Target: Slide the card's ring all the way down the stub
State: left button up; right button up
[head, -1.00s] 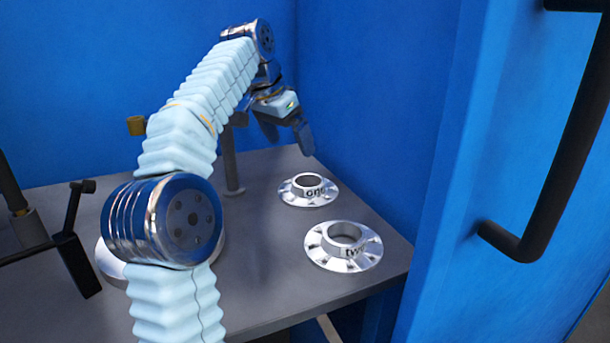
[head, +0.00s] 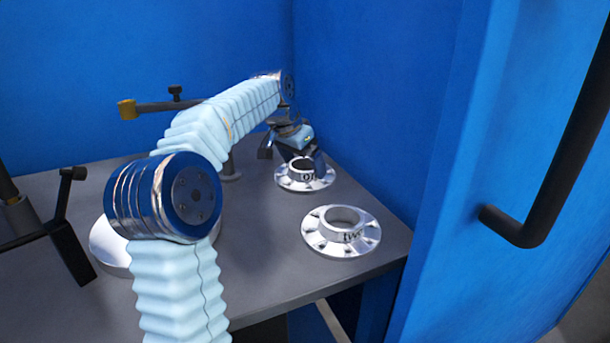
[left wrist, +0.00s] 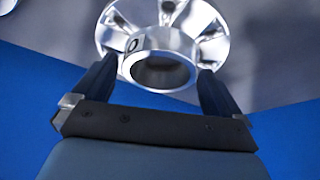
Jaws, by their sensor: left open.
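I see no card, and no ring on a card that I can make out. Two shiny metal flanges with raised round collars lie on the grey table: a far one (head: 290,183) and a nearer one (head: 318,241), both with dark lettering. My left gripper (head: 291,157) is open and low at the far flange. In the left wrist view its fingers (left wrist: 157,78) stand on either side of that flange's collar (left wrist: 160,70); I cannot tell whether they touch it. A dark horizontal bar with a brass end (head: 127,109) may be the stub. My right gripper is not in view.
A round pale metal piece (head: 106,247) is partly hidden behind my left arm. A black bracket (head: 72,258) stands at the table's left. Blue walls close the back and right; a black handle (head: 545,200) sticks out at right.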

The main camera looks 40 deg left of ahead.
pick_arm(q)
jog(key=shift+w+f, duration=0.1)
jog(key=shift+f, duration=0.1)
jog(key=c, duration=1.7)
jog(key=shift+r, duration=0.15)
jog(key=shift+c, duration=0.8)
jog(key=shift+r, duration=0.15)
jog(key=shift+r, duration=0.55)
jog(key=s+d+r+b, duration=0.1)
jog(key=s+d+r, duration=0.8)
jog(key=d+r, duration=0.15)
jog(key=s+a+r+n+y, duration=0.1)
jog(key=s+a+r+n, duration=0.15)
jog(key=s+a, duration=0.4)
jog(key=s+a+r+n+y, duration=0.1)
jog(key=s+a+n, duration=0.35)
jog(key=a, duration=0.35)
jog(key=s+a+r+n+g+y, duration=0.1)
jog(key=s+a+r+n, duration=0.1)
jog(key=s, duration=0.4)
jog(key=s+a+r+n+y+p, duration=0.1)
jog(key=s+a+r+n, duration=0.1)
jog(key=s, duration=0.5)
jog(key=shift+s+a+r+g, duration=0.15)
jog(key=shift+a+r+g, duration=0.15)
jog(key=shift+a+g, duration=0.15)
